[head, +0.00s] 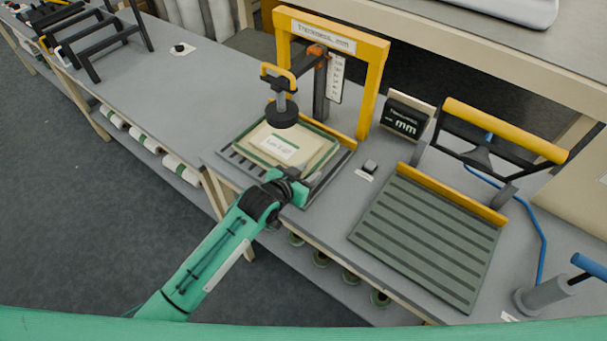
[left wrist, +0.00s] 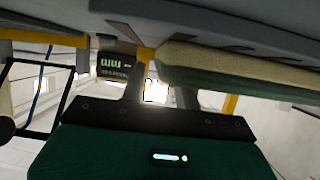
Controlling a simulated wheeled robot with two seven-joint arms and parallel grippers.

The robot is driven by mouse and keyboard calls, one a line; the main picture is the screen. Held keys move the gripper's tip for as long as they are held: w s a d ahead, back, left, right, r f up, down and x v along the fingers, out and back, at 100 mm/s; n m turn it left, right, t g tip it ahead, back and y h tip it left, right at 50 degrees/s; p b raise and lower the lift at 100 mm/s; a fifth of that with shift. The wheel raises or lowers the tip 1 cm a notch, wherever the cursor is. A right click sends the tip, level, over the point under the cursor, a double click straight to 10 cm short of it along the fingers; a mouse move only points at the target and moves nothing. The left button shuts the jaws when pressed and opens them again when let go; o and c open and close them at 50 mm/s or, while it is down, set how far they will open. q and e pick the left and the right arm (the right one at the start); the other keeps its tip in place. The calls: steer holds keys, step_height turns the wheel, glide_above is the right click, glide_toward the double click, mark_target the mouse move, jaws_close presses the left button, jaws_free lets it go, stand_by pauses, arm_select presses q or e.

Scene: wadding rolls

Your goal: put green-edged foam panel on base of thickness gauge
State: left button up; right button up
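The green-edged foam panel (head: 313,156) is cream with a green border and a white label. It lies on the slatted base (head: 235,164) of the thickness gauge (head: 374,85), beneath the round black presser foot (head: 282,115). I cannot tell whether the foot touches it. My left gripper (head: 292,183) is at the panel's near right corner, above the base's front edge. In the left wrist view, its fingers (left wrist: 158,92) stand apart with a bright gap between them. The panel's edge (left wrist: 240,88) runs beside and beyond them, not clearly between them. My right gripper is not in view.
A ribbed green plate (head: 430,235) with a yellow-handled frame (head: 505,130) stands at the right. A dark mm display (head: 406,118) and a small button (head: 370,167) sit between.

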arm_select(q)
steer(key=shift+s+a+r, duration=0.2)
steer(key=shift+s+a, duration=0.1)
steer(key=shift+s, duration=0.1)
steer(key=b+v, duration=0.1)
steer(key=v, duration=1)
steer(key=shift+b, duration=0.3)
steer(key=shift+r, duration=0.1)
